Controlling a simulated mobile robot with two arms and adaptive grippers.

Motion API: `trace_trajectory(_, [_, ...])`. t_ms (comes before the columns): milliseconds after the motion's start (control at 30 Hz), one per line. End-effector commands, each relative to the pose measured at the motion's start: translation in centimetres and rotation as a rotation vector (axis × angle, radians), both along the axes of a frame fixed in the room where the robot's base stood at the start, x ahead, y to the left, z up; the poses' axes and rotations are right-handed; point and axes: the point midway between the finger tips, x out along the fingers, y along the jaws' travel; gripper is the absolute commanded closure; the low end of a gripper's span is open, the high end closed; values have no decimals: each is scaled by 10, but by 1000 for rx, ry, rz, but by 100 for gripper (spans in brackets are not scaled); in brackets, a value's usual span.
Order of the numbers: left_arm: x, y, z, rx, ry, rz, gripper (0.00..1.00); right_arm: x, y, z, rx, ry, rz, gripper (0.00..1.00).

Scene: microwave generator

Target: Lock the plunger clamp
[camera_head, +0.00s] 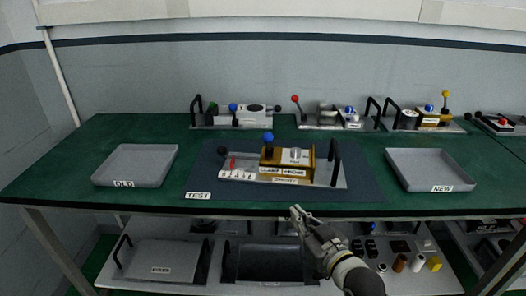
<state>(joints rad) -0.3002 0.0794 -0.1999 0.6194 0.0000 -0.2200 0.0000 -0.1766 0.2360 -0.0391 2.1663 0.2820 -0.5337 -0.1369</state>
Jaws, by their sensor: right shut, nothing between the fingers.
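The fixture (325,172) lies on the dark TEST mat (366,185) in the middle of the green table. It carries a gold block (268,159) with a blue ball knob (268,138) on top, white labels on its front and a small red part (232,162) at its left. My right gripper (297,213) is shut and empty, in front of the table's front edge, below and apart from the fixture. My left gripper is not in view.
An OLD tray (135,180) stands left and a NEW tray (445,186) right, both seemingly empty. Several other fixtures (240,116) with coloured knobs line the table's back. A lower shelf (420,277) holds trays and small parts. Bare green table (365,155) shows between mat and NEW tray.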

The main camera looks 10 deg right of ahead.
Motion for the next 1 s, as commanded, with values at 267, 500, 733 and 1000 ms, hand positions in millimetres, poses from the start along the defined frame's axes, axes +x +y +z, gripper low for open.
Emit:
trace_trajectory(267, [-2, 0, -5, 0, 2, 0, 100, 18, -11, 88, 34, -291, 4, 100])
trace_trajectory(500, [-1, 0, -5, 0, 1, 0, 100, 18, -13, 101, 40, -334, 4, 100])
trace_trajectory(733, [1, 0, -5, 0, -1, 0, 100, 19, -13, 100, 41, -332, 3, 100])
trace_trajectory(1000, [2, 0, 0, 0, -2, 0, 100, 42, -8, 106, 41, -332, 3, 100])
